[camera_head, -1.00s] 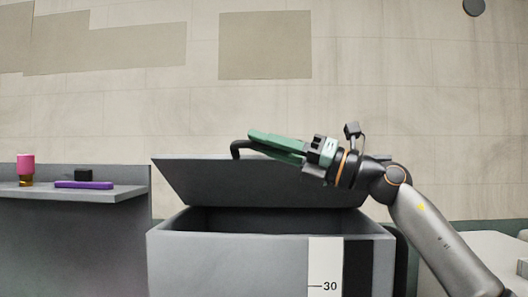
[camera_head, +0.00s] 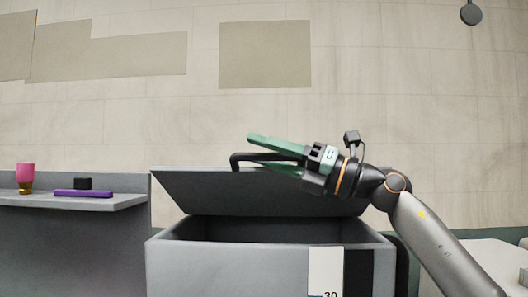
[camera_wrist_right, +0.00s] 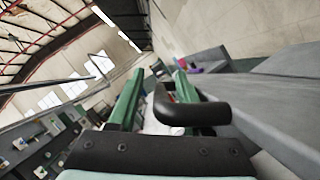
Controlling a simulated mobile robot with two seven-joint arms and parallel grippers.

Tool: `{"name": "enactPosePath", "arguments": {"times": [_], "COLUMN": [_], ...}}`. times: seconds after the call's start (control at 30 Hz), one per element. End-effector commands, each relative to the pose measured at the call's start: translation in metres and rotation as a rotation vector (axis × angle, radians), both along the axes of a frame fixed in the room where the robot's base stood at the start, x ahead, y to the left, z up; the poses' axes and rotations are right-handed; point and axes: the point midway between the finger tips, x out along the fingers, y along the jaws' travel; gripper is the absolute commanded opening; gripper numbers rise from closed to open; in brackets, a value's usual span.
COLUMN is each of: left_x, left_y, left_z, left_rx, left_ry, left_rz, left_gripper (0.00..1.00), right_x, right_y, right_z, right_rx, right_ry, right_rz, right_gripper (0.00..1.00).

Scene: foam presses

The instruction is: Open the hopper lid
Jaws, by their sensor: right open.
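The hopper lid (camera_head: 260,192) is a dark grey panel. It stands raised and tilted over the hopper (camera_head: 240,272), and the dark opening shows below it. A black bar handle (camera_head: 236,158) is at the lid's upper edge; it also shows close up in the right wrist view (camera_wrist_right: 195,109). My right gripper (camera_head: 258,150) has green fingers, spread apart at the handle. The handle shows between the fingers in the head view. In the wrist view it crosses in front of the right-hand finger; contact is hard to tell. My left gripper is out of view.
A grey counter (camera_head: 75,204) on the left holds a pink-topped container (camera_head: 25,174), a purple bar (camera_head: 83,193) and a small black block (camera_head: 83,183). A pale surface (camera_head: 490,257) lies at the far right. The wall behind has free space above the lid.

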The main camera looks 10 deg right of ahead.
Motion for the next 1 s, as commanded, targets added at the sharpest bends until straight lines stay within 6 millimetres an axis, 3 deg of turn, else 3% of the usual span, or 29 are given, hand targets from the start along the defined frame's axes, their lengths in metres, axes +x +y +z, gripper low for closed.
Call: {"name": "enactPosePath", "arguments": {"times": [0.6,1.0], "left_x": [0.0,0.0], "left_y": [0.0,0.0], "left_z": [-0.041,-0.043], "left_rx": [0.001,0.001], "left_ry": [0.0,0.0], "left_rz": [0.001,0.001], "left_gripper": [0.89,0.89], "right_x": [-0.045,-0.052], "right_y": [-0.095,-0.106], "right_z": [-0.034,-0.036], "right_rx": [0.002,0.001], "right_ry": [-0.001,-0.001], "right_rz": [-0.004,0.0], "right_gripper": [0.5,0.5]}}
